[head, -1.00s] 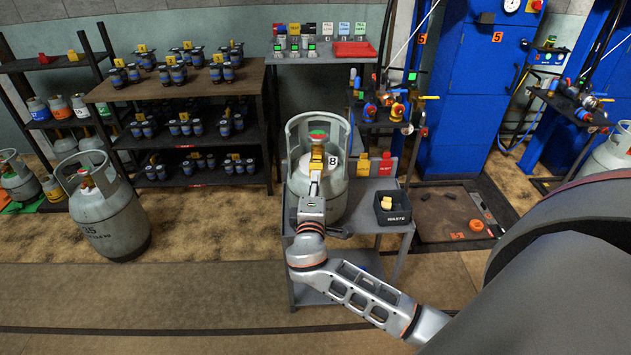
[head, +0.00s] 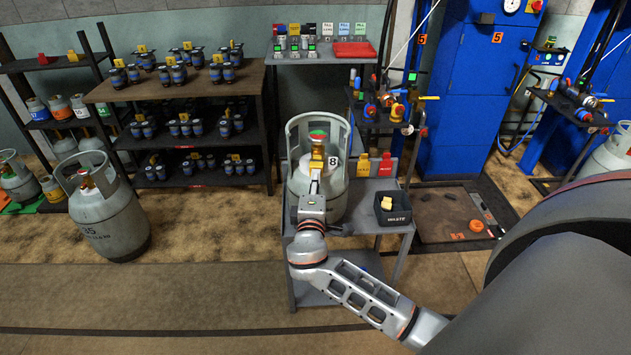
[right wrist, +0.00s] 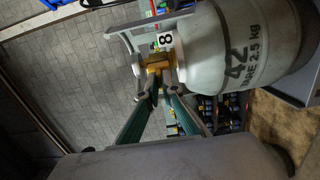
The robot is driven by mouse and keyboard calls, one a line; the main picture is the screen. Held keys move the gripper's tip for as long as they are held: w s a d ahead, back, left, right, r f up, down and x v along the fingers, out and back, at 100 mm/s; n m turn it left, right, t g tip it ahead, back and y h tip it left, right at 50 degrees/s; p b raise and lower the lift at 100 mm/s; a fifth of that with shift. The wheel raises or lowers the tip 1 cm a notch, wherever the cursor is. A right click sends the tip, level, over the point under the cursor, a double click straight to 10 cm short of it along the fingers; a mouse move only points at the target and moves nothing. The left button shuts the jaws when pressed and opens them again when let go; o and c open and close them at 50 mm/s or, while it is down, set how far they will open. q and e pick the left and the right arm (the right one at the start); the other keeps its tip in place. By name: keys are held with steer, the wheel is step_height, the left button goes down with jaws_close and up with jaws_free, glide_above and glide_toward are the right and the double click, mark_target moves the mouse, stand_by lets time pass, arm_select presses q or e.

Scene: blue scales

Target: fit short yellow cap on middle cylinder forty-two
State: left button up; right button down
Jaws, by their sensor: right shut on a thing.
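The grey gas cylinder (head: 333,200) stands upright on the grey cart; the right wrist view shows its body (right wrist: 235,50) marked 42. An 8 tag hangs near its collar. My right gripper (head: 315,180) is at the front opening of the collar, shut on the short yellow cap (head: 316,157). In the right wrist view the closed fingertips (right wrist: 160,80) hold the yellow cap (right wrist: 157,62) at the cylinder's valve. The green and red valve top shows above the cap. I cannot tell whether the cap is seated on the outlet. My left gripper is out of view.
The cart (head: 352,227) also carries a yellow block (head: 363,164), a red block (head: 385,164) and a black WASTE bin (head: 392,208) with yellow pieces. Cylinder 35 (head: 108,220) stands on the floor at left. Shelves and blue machinery lie behind. The front floor is open.

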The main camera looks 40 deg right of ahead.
steer(key=shift+x, duration=1.35)
steer(key=c, duration=2.2)
jaws_free()
steer(key=shift+o, duration=0.2)
steer(key=shift+s+a+f, duration=0.1)
steer(key=shift+s+a, duration=0.1)
steer(key=v, duration=1.1)
steer(key=shift+s, duration=0.15)
